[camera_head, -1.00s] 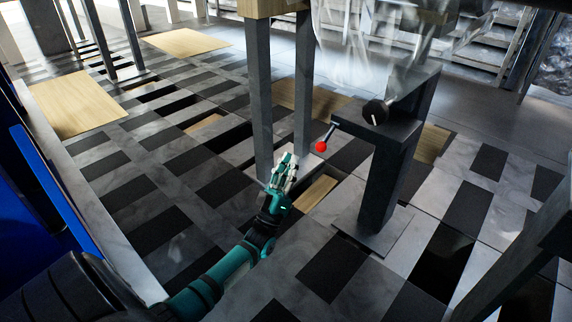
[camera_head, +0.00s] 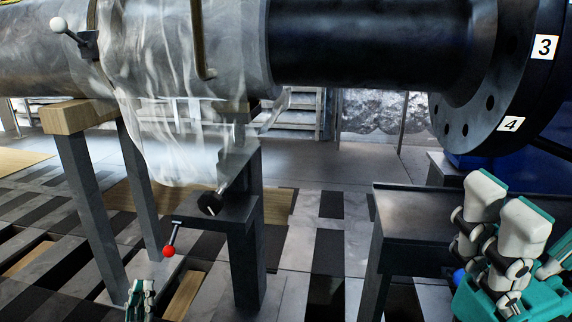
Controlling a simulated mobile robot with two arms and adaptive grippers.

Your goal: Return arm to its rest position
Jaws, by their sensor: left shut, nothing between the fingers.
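My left gripper (camera_head: 141,298) shows only as small teal and grey finger parts at the bottom edge, left of centre. It is shut and empty, below the red-knobbed lever (camera_head: 169,251) and not touching it. Most of this gripper and its arm lie outside the picture. A large teal gripper with pale grey finger blocks, my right gripper (camera_head: 508,235), stands raised at the right edge, in front of a dark table. Its fingers point up and nothing shows held in it. Its arm is cut off by the picture edge.
A dark post stand (camera_head: 246,260) carries the lever. A wood-topped trestle (camera_head: 80,115) stands left of it. A big plastic-wrapped cylinder (camera_head: 180,80) with a dark flange (camera_head: 520,70) spans the top. A dark table (camera_head: 415,205) stands at right. The floor has open slots.

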